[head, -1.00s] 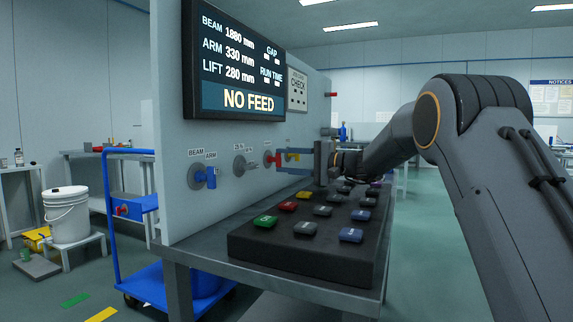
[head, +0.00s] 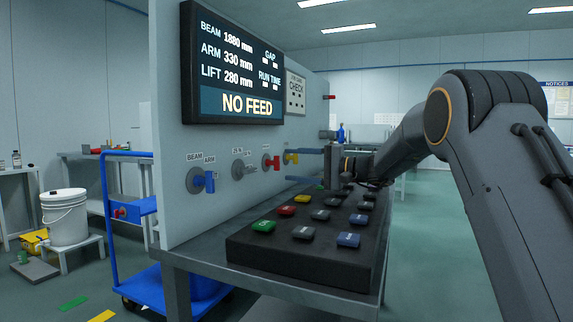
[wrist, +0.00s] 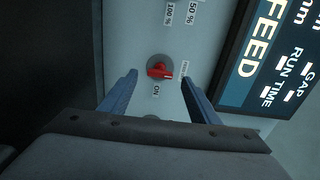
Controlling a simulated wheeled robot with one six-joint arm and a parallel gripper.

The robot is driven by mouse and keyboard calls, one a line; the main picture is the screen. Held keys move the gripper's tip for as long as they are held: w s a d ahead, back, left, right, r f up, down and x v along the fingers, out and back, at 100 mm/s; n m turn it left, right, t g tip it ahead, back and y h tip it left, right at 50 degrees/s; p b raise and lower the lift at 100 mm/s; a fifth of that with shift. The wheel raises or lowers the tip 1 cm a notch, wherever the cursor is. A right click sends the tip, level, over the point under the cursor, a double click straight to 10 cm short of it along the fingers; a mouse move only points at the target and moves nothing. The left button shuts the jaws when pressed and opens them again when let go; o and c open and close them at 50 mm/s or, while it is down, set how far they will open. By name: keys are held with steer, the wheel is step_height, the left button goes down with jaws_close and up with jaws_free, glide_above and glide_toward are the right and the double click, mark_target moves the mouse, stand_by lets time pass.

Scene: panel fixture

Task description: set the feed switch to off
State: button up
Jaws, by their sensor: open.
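A red switch (wrist: 158,70) on a round grey plate sits on the upright panel, with an ON label (wrist: 156,90) beside it. Its handle lies toward the right of the wrist view, near a small label (wrist: 183,71) too small to read. The red switch also shows in the head view (head: 270,162), with no readable name. My gripper (head: 299,165) is open and empty, its blue fingers pointing at the panel. In the wrist view the fingers stand on either side of the red switch, apart from it. The display (head: 236,65) reads NO FEED.
A dark console with several coloured buttons (head: 303,232) lies below my gripper. A blue cart (head: 134,208) stands left of the panel.

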steer(key=shift+p+v, duration=0.3)
steer(key=shift+v, duration=1.85)
